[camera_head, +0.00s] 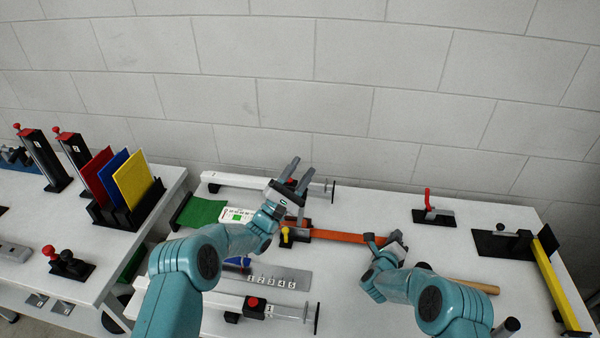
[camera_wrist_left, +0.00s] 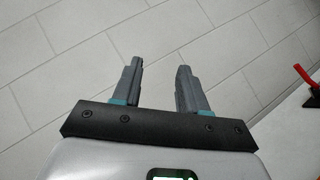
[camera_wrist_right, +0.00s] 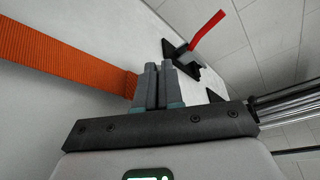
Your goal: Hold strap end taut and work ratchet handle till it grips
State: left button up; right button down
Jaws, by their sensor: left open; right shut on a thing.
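An orange strap (camera_head: 335,236) lies across the white table, running right from a dark ratchet-like device (camera_head: 303,226). A yellow-tipped part (camera_head: 285,235) stands at that device's left; the device is partly hidden behind my left arm. My right gripper (camera_head: 398,240) is shut on the strap's right end. In the right wrist view its fingers (camera_wrist_right: 155,82) are together at the end of the strap (camera_wrist_right: 65,58), which looks straight. My left gripper (camera_head: 300,168) is open and empty, raised above and behind the device. In the left wrist view its fingers (camera_wrist_left: 158,85) point toward bare wall.
A numbered grey plate (camera_head: 278,278) and a clamp cylinder (camera_head: 262,307) lie in front. Another cylinder (camera_head: 235,180) is at the back. A red-handled clamp (camera_head: 428,208) stands behind the right gripper, and a yellow bar (camera_head: 560,280) is far right. A wooden handle (camera_head: 472,286) lies near my right arm.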

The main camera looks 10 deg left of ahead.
pick_arm(q)
jog(key=shift+f, duration=0.1)
jog(key=shift+s+d+f+m+t+y, duration=0.15)
jog(key=shift+s+f+m+t+y, duration=0.1)
jog(key=shift+y, duration=0.3)
jog(key=shift+s+d+f+m+t+y, duration=0.15)
jog(key=shift+m+y, duration=0.1)
jog(key=shift+y, duration=0.3)
notch_tip(320, 180, down, 2)
jog(key=s+m+y, duration=0.2)
jog(key=m+y, duration=0.1)
jog(key=y, duration=0.1)
jog(key=m+g+y, duration=0.4)
jog(key=m+y, duration=0.3)
jog(key=m, duration=0.8)
send_near(301, 211)
notch_tip(301, 211, up, 4)
jog(key=s, duration=0.2)
jog(key=w, duration=1.1)
jog(key=shift+w+d+r, duration=0.1)
jog(key=shift+w, duration=0.15)
